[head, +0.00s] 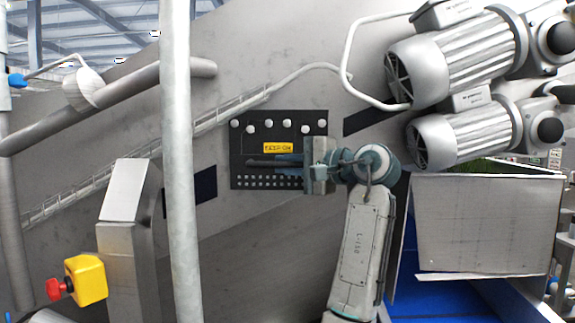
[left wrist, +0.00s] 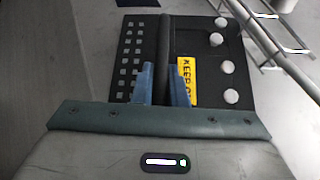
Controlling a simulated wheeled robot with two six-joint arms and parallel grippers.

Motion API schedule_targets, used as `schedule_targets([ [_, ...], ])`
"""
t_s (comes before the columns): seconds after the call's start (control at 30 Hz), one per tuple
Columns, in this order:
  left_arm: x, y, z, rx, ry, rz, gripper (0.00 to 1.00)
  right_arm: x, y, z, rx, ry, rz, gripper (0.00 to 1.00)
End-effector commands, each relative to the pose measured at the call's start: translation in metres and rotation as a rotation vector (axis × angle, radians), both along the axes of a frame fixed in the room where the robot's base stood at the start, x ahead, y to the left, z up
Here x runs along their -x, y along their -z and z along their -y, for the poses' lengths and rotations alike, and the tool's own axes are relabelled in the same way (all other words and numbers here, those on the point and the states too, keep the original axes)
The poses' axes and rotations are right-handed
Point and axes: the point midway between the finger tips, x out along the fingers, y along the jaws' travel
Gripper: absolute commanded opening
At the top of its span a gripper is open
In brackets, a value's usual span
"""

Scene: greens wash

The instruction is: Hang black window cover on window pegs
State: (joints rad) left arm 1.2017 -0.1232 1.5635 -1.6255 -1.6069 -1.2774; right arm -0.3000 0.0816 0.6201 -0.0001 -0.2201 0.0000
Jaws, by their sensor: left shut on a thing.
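The black window cover (head: 240,172) is upright against the sloping grey metal wall. It carries a yellow label (head: 278,148) and rows of small holes along its lower part. Several pale round peg heads (head: 269,122) show along its top edge; I cannot tell whether the cover hangs on them. In the left wrist view the cover (left wrist: 190,45) has a dark raised grip bar (left wrist: 165,45) across its middle. My left gripper (head: 290,162) is shut on this bar, with its blue fingers (left wrist: 165,85) on either side. The window is mostly hidden. My right gripper is not in view.
A vertical grey pole (head: 176,150) stands left of the cover. Two motors (head: 460,60) jut out at upper right. A post with a yellow box and red emergency button (head: 54,288) stands at lower left. Dark strips (head: 205,184) show either side of the cover.

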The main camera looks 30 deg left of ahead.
Motion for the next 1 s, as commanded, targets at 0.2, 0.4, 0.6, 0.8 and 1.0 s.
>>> schedule_targets([
  [0.2,0.000,0.007,0.000,-0.001,0.000,0.000,0.00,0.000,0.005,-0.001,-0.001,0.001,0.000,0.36],
  [0.4,-0.001,0.013,-0.001,-0.001,0.000,0.000,0.00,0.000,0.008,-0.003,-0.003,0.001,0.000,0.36],
  [0.6,-0.001,0.015,-0.001,0.000,0.000,-0.001,0.00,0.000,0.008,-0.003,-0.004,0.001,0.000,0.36],
  [0.8,-0.001,0.016,-0.001,0.001,0.000,-0.002,0.24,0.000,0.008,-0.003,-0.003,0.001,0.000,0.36],
  [1.0,-0.001,0.015,-0.001,0.001,0.000,-0.001,0.38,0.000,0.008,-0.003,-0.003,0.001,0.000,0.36],
])
